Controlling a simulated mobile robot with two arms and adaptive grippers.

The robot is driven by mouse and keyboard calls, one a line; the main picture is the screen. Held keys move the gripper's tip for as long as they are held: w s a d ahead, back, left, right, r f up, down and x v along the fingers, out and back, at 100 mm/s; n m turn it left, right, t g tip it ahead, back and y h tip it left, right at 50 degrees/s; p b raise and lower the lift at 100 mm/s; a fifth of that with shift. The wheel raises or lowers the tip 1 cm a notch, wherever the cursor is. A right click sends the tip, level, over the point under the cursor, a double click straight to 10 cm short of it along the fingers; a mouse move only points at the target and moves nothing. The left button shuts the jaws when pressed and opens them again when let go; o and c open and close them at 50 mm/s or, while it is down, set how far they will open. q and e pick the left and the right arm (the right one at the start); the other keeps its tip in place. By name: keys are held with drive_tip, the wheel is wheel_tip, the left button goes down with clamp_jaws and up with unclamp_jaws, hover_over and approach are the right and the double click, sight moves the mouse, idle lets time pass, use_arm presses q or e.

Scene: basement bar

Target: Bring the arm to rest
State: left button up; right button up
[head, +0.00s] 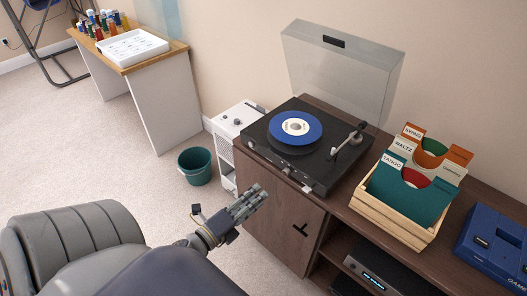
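My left gripper (246,202) is in front of the wooden cabinet (270,205), below the turntable (310,147). My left arm reaches it from the lower left. Its fingers point up and to the right, and nothing is seen held in them. Their gap is too small in the picture to tell open from shut. Whether the gripper touches the cabinet front cannot be told. My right gripper is not in view.
A blue record (312,128) lies on the turntable, its clear lid (340,75) raised. A wooden crate (405,228) of record sleeves and a blue box (495,245) stand to the right. A green bin (195,166) and white cart (226,150) stand left of the cabinet. Carpet (90,150) is open at left.

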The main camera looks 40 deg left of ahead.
use_arm(q)
drive_tip(key=shift+s, duration=0.3)
idle(0.4)
drive_tip(key=s+d+f+n+g+y, duration=0.15)
drive_tip(key=f+n, duration=0.25)
drive_tip(key=f, duration=0.5)
drive_tip(key=s+d+f+n+g, duration=0.1)
drive_tip(key=s+f+n+g, duration=0.2)
drive_tip(key=f, duration=0.6)
drive_tip(key=s+d+f+n+g, duration=0.15)
drive_tip(key=f+n, duration=0.25)
drive_tip(key=f, duration=0.5)
drive_tip(key=s+d+f+n+g, duration=0.2)
drive_tip(key=s+f+n+g, duration=0.2)
drive_tip(key=s+f, duration=0.5)
drive_tip(key=s+d+f+n+g, duration=0.3)
drive_tip(key=s+f+g, duration=0.3)
drive_tip(key=s, duration=1.1)
wheel_tip(320, 180, down, 4)
drive_tip(key=shift+d+f+n, duration=0.25)
drive_tip(key=shift+d+n, duration=0.05)
drive_tip(key=shift+n, duration=0.6)
